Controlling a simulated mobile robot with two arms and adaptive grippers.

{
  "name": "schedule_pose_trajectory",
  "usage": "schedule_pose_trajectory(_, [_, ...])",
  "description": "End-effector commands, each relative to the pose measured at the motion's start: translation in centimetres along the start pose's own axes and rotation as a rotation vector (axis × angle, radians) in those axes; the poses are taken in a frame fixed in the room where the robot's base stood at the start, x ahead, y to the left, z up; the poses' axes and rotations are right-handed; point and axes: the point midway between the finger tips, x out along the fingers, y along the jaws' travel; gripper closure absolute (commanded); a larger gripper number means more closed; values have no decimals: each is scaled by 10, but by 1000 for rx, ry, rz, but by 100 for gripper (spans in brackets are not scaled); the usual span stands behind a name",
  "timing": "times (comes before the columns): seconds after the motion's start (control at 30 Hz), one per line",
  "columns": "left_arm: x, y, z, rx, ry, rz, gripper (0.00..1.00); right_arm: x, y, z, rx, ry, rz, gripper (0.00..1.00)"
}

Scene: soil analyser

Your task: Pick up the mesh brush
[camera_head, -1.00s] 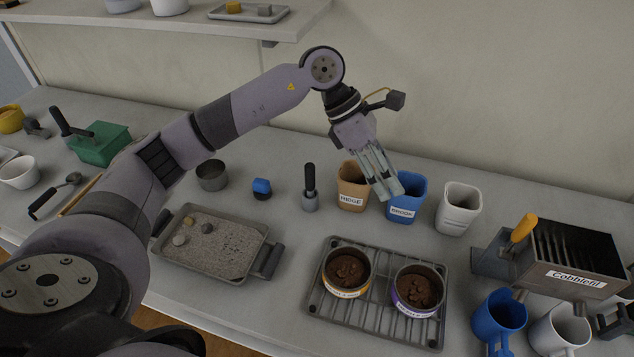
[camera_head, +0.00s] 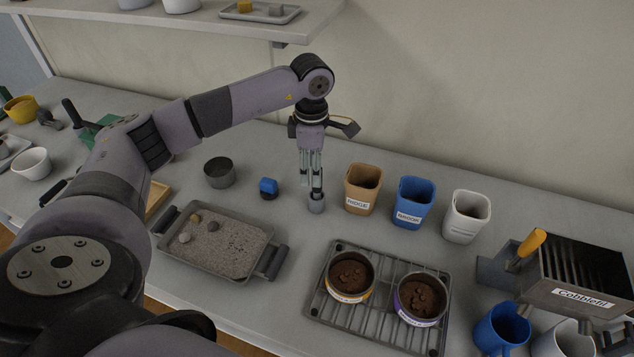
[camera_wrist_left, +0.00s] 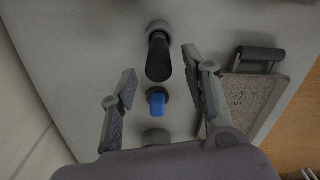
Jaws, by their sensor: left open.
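The tool I take for the mesh brush (camera_head: 316,205) stands upright on the bench, left of the tan cup. It has a black handle and a round grey base. In the head view my left gripper (camera_head: 312,186) points straight down over it and its fingers hide most of the handle. In the left wrist view the black handle (camera_wrist_left: 158,60) lies between the open, spread fingers of the left gripper (camera_wrist_left: 159,66). I see no finger clearly touching the handle. My right gripper is in neither view.
A blue block with a dark base (camera_head: 268,188) and a grey metal cup (camera_head: 220,173) stand left of the brush. The tan cup (camera_head: 362,188) is close on its right, then the blue cup (camera_head: 412,203). A soil tray (camera_head: 268,228) and a wire rack (camera_head: 322,300) lie in front.

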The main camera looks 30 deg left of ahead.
Motion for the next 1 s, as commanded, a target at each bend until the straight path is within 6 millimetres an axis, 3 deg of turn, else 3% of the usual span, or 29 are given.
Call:
schedule_pose_trajectory(0.27, [19,-1,4,2,0,-3,56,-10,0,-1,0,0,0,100])
schedule_pose_trajectory(0.4, [39,-2,11,1,0,-4,56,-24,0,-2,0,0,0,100])
schedule_pose_trajectory(0.6, [62,-1,11,0,-1,0,56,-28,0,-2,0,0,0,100])
schedule_pose_trajectory(0.83, [65,-1,11,1,-1,1,56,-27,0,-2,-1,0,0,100])
schedule_pose_trajectory(1.0, [65,-1,11,0,-1,1,67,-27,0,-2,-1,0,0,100])
